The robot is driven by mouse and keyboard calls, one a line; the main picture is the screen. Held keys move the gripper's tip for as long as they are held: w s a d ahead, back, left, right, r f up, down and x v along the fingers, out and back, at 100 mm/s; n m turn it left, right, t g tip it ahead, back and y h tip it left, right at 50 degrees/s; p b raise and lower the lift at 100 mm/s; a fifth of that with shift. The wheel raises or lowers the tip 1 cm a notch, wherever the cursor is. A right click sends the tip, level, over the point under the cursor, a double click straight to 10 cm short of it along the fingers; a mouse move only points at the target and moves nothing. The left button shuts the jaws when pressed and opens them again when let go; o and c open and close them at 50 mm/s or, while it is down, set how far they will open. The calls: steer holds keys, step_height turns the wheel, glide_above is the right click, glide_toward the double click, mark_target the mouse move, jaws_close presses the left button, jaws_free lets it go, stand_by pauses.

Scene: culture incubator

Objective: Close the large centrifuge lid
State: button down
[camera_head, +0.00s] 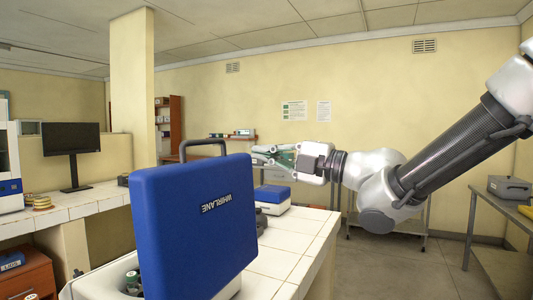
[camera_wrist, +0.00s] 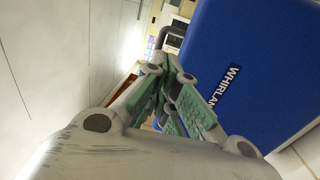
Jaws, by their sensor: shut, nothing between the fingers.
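The large centrifuge lid (camera_head: 195,225) is blue, marked WHIRLANE, and stands raised and open, nearly upright. A dark handle (camera_head: 203,143) is at its top edge. Below it, part of the white centrifuge body (camera_head: 100,284) shows at the bottom left, with the rotor (camera_head: 132,280) partly hidden by the lid. My gripper (camera_head: 256,154) is beside the lid's upper right edge, with green finger pads, shut and empty. In the wrist view, the lid (camera_wrist: 262,60) fills the upper right, beside my fingers (camera_wrist: 172,72). I cannot tell whether they touch it.
A smaller blue-lidded device (camera_head: 273,194) stands behind the lid on the white tiled bench (camera_head: 300,240). A monitor (camera_head: 71,140) stands on the left counter. A metal side table (camera_head: 500,210) is at the far right.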

mark_target(217, 142)
steer(key=x, duration=1)
steer(key=shift+w+a, duration=0.25)
steer(key=shift+a, duration=0.1)
